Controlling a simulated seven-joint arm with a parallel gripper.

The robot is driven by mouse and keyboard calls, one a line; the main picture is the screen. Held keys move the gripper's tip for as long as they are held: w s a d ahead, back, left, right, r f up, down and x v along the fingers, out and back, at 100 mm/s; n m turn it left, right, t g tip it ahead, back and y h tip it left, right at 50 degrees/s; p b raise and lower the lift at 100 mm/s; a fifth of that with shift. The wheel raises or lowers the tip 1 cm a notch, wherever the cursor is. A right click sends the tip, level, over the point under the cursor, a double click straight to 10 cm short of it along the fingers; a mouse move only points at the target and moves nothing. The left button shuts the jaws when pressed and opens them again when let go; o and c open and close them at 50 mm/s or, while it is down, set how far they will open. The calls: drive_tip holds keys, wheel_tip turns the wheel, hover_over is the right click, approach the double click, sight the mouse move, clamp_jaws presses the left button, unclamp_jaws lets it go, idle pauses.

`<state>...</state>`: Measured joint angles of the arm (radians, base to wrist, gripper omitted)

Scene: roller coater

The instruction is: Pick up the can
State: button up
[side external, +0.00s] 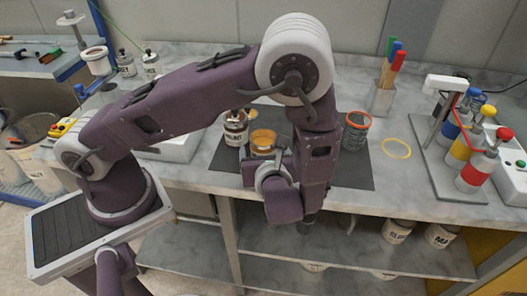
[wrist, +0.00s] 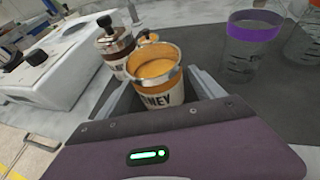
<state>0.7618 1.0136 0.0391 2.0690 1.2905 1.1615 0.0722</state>
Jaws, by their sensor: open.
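The can (wrist: 160,92) is an open metal-rimmed tin with an orange inside and a pale label with dark letters, partly readable. In the wrist view it stands upright between the fingers of my gripper (wrist: 163,88), one finger on each side. Its lower part is hidden by the gripper body. The gripper is open; I cannot tell whether either finger touches the can. In the side view the can (side external: 263,138) stands on the dark mat (side external: 348,172), partly behind my gripper (side external: 268,163).
A brown jar with a metal lid (wrist: 114,42) stands close behind the can, to its left. A purple-rimmed beaker (wrist: 250,48) stands right of it. A red-rimmed beaker (side external: 356,130), a tool holder (side external: 381,98) and a bottle rack (side external: 437,150) stand farther right.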

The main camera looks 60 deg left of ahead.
drive_tip(key=shift+w+a+f, duration=0.1)
drive_tip(key=shift+a, duration=0.05)
drive_tip(key=shift+c, duration=0.4)
drive_tip(key=c, duration=1.6)
wheel_tip(320, 180, up, 10)
drive_tip(key=shift+r, duration=0.1)
